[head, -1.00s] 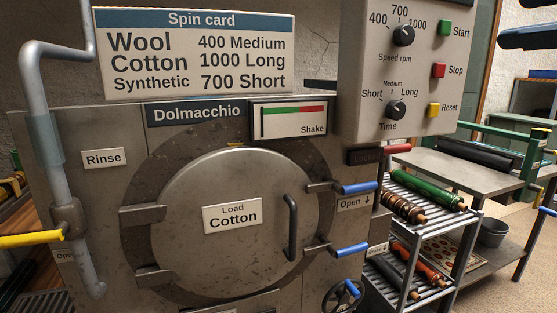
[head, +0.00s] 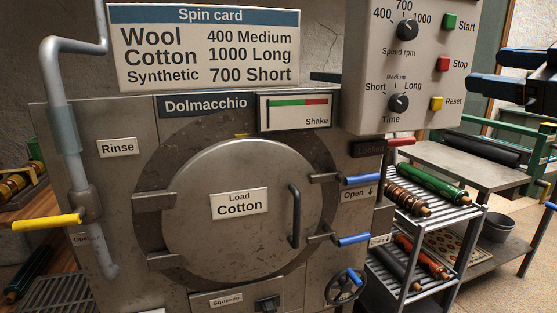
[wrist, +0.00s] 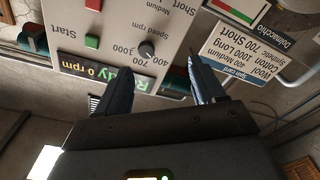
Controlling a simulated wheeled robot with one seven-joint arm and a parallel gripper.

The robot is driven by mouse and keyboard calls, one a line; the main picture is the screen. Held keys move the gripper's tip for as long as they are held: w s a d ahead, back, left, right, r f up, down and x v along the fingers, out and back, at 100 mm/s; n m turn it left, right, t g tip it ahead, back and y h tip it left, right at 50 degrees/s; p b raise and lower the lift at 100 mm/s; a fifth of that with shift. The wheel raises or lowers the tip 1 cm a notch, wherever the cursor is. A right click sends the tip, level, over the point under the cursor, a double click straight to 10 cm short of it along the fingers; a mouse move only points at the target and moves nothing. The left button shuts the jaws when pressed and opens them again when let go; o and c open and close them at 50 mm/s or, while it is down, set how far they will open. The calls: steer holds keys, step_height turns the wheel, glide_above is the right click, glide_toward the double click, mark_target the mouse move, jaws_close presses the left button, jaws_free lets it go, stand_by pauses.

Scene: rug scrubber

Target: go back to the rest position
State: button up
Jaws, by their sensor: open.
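My gripper (head: 483,70) shows at the upper right edge of the head view, to the right of the control panel. Its two dark blue fingers are apart with nothing between them. In the wrist view the open fingers (wrist: 160,66) point at the control panel (wrist: 178,70), which appears upside down with its dials and a display reading "Ready 0 rpm" (wrist: 97,70). The fingers appear clear of the panel. The rest of the arm is out of the head view.
The machine's round door (head: 238,255) is closed, with two blue latch handles (head: 363,180). A pipe with a yellow lever (head: 47,222) stands at left. A rack (head: 470,222) with rollers and a grey table (head: 465,163) stand at right. The spin card (head: 207,48) is above the door.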

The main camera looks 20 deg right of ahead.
steer(key=a+f+m+h, duration=0.1)
steer(key=a+f+m, duration=0.25)
steer(key=f, duration=0.55)
steer(key=a+f+m+h, duration=0.1)
steer(key=a+f+m, duration=0.25)
steer(key=f, duration=0.45)
steer(key=s+a+f+m+g+h+p, duration=0.1)
steer(key=s+a+f, duration=0.2)
steer(key=f, duration=0.3)
steer(key=s+a+f+m+g+h+p, duration=0.1)
steer(key=s+a+f+m, duration=0.15)
steer(key=f, duration=0.35)
steer(key=s+a+f+g, duration=0.1)
steer(key=s+a+f, duration=0.25)
steer(key=s, duration=0.35)
steer(key=s+a+f, duration=0.3)
steer(key=s+f, duration=0.1)
steer(key=s, duration=0.2)
steer(key=s+a+n+y+p, duration=0.1)
steer(key=s+a+n+y, duration=0.1)
steer(key=s, duration=1.3)
steer(key=shift+s+a+r+n+g+y, duration=0.2)
steer(key=shift+a+r+n+g+y, duration=0.25)
steer(key=shift+n, duration=0.2)
steer(key=shift+c, duration=0.4)
